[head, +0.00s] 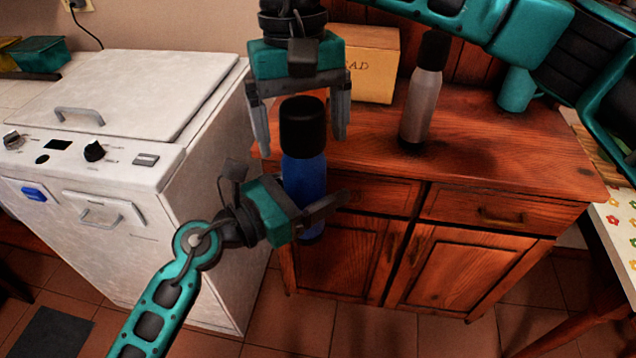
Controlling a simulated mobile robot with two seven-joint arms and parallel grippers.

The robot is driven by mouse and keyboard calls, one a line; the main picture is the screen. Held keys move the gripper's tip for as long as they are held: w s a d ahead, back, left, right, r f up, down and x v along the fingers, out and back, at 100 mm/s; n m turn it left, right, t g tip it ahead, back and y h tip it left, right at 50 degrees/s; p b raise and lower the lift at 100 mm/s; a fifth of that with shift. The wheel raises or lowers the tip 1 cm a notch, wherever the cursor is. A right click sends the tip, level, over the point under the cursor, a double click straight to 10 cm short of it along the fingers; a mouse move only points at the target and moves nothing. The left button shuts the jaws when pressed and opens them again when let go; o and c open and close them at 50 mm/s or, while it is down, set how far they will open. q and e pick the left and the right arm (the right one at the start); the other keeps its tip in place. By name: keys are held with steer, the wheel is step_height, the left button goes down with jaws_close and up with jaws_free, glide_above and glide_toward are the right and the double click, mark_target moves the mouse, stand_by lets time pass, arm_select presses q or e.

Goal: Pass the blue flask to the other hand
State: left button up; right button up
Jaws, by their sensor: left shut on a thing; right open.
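The blue flask (304,176) with a black cap is upright in the middle of the head view, in front of the wooden cabinet's edge. My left gripper (325,205), the lower one, is shut on the flask's lower body and hides part of it. My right gripper (301,132), the upper one, is open and points down. Its two fingers are on either side of the black cap in the picture; I cannot tell whether they touch it.
A grey flask (420,100) with a black cap, a bread box (374,70) and a teal mug (517,90) stand on the wooden cabinet (500,165). A white appliance (130,95) is at left. A patterned table (620,225) is at right.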

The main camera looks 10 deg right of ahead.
steer(key=r, duration=0.6)
steer(key=w+r, duration=0.1)
steer(key=r, duration=0.3)
steer(key=shift+w+a, duration=0.1)
steer(key=shift+a, duration=0.1)
steer(key=shift+r, duration=0.1)
steer(key=shift+w+d+f+m+g+y, duration=0.2)
steer(key=shift+f+m+g+y, duration=0.2)
steer(key=shift+m+y, duration=0.15)
steer(key=w+d+f+m+g+y, duration=0.1)
steer(key=w+d+f+m+y, duration=0.55)
steer(key=m+y, duration=0.95)
step_height(320, 180, down, 18)
steer(key=s+n+t+h, duration=0.2)
steer(key=n+t+h, duration=0.3)
steer(key=n+t, duration=2.2)
steer(key=s+d+f+m+g+h, duration=0.4)
steer(key=s+f+m+g+h, duration=0.1)
steer(key=s+f, duration=0.4)
steer(key=s+d+f+m+g+h, duration=0.4)
steer(key=s+f+g, duration=0.4)
steer(key=f, duration=0.1)
steer(key=shift+s+f+m+h, duration=0.25)
steer(key=shift+s+m+h, duration=0.1)
steer(key=shift+s, duration=0.05)
